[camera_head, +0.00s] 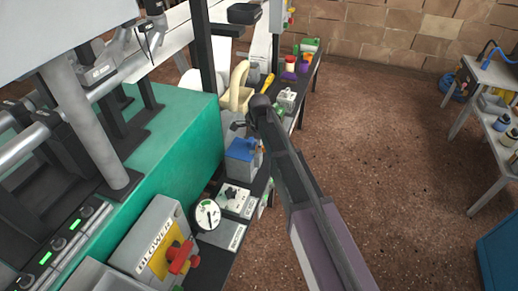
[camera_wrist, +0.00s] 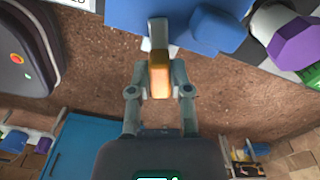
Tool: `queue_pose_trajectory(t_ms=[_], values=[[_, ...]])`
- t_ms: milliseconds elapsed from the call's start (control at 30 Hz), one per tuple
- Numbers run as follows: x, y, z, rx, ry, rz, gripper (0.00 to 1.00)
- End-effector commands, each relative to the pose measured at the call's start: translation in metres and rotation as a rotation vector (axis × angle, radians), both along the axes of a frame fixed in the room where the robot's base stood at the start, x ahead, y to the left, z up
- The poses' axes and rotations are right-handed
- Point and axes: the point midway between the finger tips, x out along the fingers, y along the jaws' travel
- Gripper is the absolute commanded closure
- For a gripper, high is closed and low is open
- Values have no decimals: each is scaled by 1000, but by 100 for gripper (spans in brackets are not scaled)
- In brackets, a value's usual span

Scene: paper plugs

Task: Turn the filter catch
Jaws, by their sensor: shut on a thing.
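The filter catch (camera_wrist: 160,72), a short lever with a pale upper part and an orange lower part, sits between the two fingers of my gripper (camera_wrist: 158,84) in the wrist view. My gripper is shut on it. The catch's upper end meets the blue filter housing (camera_wrist: 208,30). In the head view the blue-topped filter box (camera_head: 241,151) stands on the side bench, left of my arm. My arm covers its right side there, and the catch and fingertips cannot be made out clearly.
A round gauge (camera_head: 206,216), a small switch panel (camera_head: 233,198) and the blower box (camera_head: 153,248) with a red handle stand nearer on the bench. The green machine (camera_head: 180,150) is to the left. Brown floor (camera_head: 385,150) lies clear to the right.

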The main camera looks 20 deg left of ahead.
Motion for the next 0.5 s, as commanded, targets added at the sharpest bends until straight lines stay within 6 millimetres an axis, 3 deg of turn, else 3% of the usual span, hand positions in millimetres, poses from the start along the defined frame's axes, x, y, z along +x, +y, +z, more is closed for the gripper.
queue_pose_trajectory(t_ms=[500], values=[[7,5,0,8,-13,-360,100]])
